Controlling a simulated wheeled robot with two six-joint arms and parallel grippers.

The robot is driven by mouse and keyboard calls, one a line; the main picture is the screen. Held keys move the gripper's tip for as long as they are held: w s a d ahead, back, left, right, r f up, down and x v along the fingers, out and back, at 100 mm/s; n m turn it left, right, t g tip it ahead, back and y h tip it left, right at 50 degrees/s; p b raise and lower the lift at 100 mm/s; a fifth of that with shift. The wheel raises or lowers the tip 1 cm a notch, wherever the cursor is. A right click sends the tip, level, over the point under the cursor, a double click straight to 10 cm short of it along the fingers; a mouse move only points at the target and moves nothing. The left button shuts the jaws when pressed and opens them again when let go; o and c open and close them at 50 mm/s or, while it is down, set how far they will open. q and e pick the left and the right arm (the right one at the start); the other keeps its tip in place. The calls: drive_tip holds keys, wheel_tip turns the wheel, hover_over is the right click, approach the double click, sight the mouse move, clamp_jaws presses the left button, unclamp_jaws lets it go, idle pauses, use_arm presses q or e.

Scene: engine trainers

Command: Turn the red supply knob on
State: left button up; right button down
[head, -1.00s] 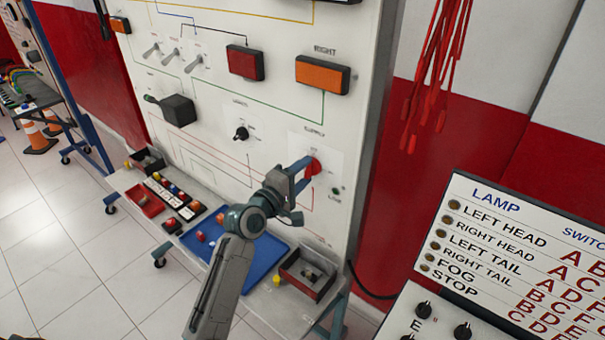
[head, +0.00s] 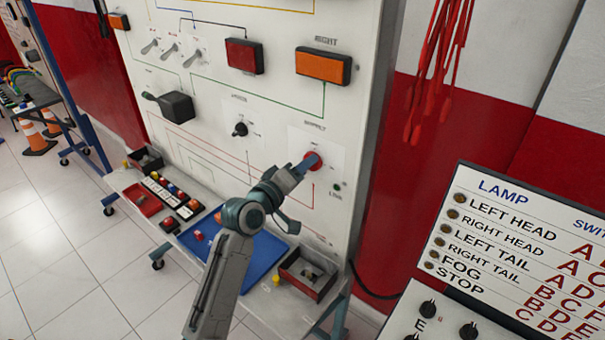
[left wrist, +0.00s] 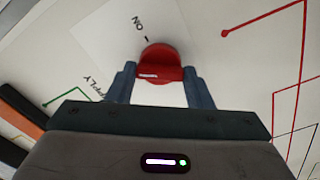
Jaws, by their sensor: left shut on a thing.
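The red supply knob (head: 313,161) is on the white upright panel, under the right orange lamp. In the left wrist view the knob (left wrist: 160,66) has a raised grip bar with a white mark at its left part. The "ON" label shows beyond it, at the top of the picture. My left gripper (head: 309,163) reaches the knob from the left. In the left wrist view the left gripper's fingers (left wrist: 161,84) stand on both sides of the bar and are shut on it. My right gripper is not in view.
A black selector knob (head: 240,129) sits left of the supply knob. Below the panel, a shelf holds a blue tray (head: 262,262) and an open parts box (head: 308,278). A lamp and switch chart (head: 520,250) stands at the right. Red leads (head: 437,70) hang on the wall.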

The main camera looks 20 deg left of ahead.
use_arm(q)
drive_tip(key=m+b, duration=0.5)
drive_tip(key=m, duration=0.6)
drive_tip(key=shift+f+b, duration=0.15)
drive_tip(key=shift+b, duration=0.25)
drive_tip(key=shift+m, duration=0.4)
drive_tip(key=o, duration=1)
